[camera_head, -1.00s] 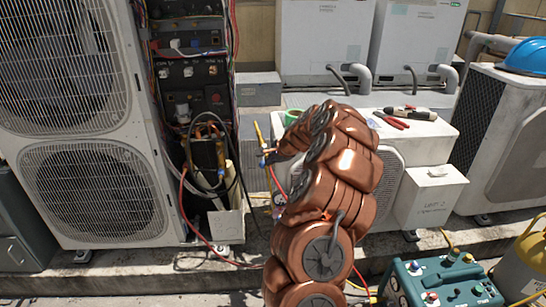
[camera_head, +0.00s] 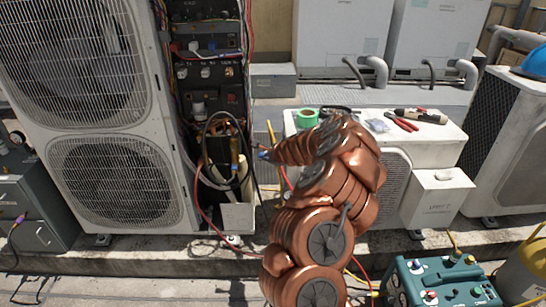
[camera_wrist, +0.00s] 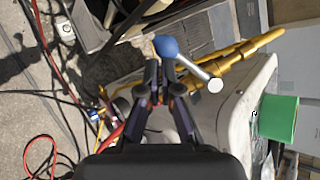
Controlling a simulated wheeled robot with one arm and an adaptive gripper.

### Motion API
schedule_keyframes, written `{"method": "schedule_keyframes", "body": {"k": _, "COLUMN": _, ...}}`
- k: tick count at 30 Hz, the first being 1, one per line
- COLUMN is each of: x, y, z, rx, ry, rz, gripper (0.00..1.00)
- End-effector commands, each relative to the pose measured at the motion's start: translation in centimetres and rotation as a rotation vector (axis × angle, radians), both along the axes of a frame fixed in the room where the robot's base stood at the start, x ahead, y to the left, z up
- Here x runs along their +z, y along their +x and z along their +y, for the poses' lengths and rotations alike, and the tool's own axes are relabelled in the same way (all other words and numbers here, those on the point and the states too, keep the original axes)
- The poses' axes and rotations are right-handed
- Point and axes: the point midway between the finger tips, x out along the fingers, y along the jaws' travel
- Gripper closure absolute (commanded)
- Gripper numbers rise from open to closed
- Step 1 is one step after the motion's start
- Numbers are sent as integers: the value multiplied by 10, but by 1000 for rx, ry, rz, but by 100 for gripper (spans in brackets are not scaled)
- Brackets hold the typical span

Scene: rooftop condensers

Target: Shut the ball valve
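The ball valve shows in the wrist view as a brass-yellow pipe (camera_wrist: 235,58) with a silver lever (camera_wrist: 200,73) that has a blue ball end (camera_wrist: 166,47). The yellow pipe (camera_head: 271,131) also stands beside the open electrical panel in the head view. My gripper (camera_wrist: 161,66) has its fingertips close together, with a narrow gap, right at the blue end. I cannot tell whether they touch it or grip it. In the head view my gripper (camera_head: 263,154) is small, beside the pipe, and my copper-coloured arm hides part of the area.
A large condenser (camera_head: 112,185) stands at the left, next to the open panel. A white unit (camera_head: 440,135) behind my arm bears green tape (camera_head: 307,117) and red pliers (camera_head: 402,123). Red and black hoses hang near the valve. A teal machine (camera_head: 445,280) stands at front right.

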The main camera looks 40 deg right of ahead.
Motion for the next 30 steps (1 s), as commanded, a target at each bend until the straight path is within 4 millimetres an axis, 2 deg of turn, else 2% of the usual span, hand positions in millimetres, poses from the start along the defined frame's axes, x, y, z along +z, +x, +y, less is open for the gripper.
{"method": "schedule_keyframes", "body": {"k": 3, "x": 2, "y": 6, "z": 6, "rx": 6, "ry": 2, "rz": 4, "gripper": 100}}
{"method": "schedule_keyframes", "body": {"k": 12, "x": 5, "y": 13, "z": 6, "rx": 1, "ry": 0, "rz": 3, "gripper": 100}}
{"method": "schedule_keyframes", "body": {"k": 30, "x": 7, "y": 17, "z": 6, "rx": 0, "ry": 1, "rz": 2, "gripper": 100}}
